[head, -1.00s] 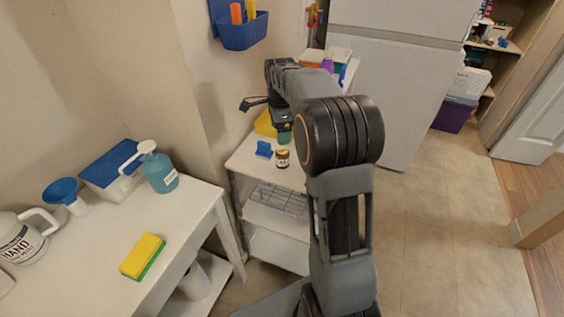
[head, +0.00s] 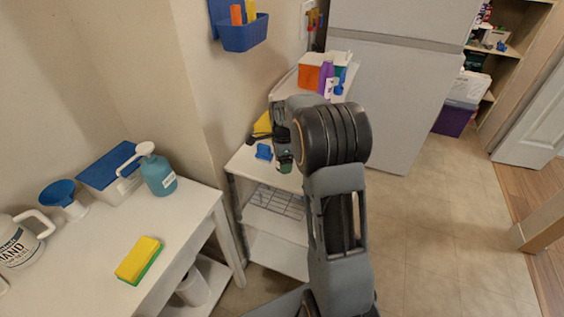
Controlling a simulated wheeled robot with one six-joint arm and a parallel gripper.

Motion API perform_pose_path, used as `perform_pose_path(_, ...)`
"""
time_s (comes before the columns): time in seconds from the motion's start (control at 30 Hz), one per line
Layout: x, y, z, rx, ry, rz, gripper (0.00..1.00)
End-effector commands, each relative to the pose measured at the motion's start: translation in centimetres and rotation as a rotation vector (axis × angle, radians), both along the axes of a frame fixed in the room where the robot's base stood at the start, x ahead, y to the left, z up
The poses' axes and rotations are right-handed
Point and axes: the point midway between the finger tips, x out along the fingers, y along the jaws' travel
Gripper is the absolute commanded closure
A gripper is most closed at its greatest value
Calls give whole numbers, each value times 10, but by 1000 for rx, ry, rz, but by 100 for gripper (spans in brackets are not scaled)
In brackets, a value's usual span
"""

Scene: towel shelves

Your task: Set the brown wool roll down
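I cannot make out a brown wool roll in the head view. My gripper (head: 258,138) is low over the back left of the small white shelf unit (head: 241,169), beside a yellow thing (head: 262,124). Only a dark part of it shows; my arm hides the rest. Whether its fingers are open or shut, or hold anything, cannot be seen.
A small blue object (head: 264,152) lies on the shelf unit's top, close to my gripper. An orange box (head: 309,77) and a purple bottle (head: 326,76) stand behind my arm. A white table (head: 190,215) with a sponge (head: 139,259) is at left. The floor at right is clear.

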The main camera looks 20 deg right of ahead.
Motion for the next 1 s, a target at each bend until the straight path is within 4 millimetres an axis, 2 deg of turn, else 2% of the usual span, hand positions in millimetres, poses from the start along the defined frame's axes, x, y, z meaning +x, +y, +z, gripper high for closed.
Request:
perform_pose_path(0.3,0,0,-3,0,0,0,22)
perform_pose_path(0.83,0,0,-3,0,0,1,73)
perform_pose_path(0.9,0,0,-3,0,0,1,78)
perform_pose_path(1.0,0,0,-3,0,0,1,78)
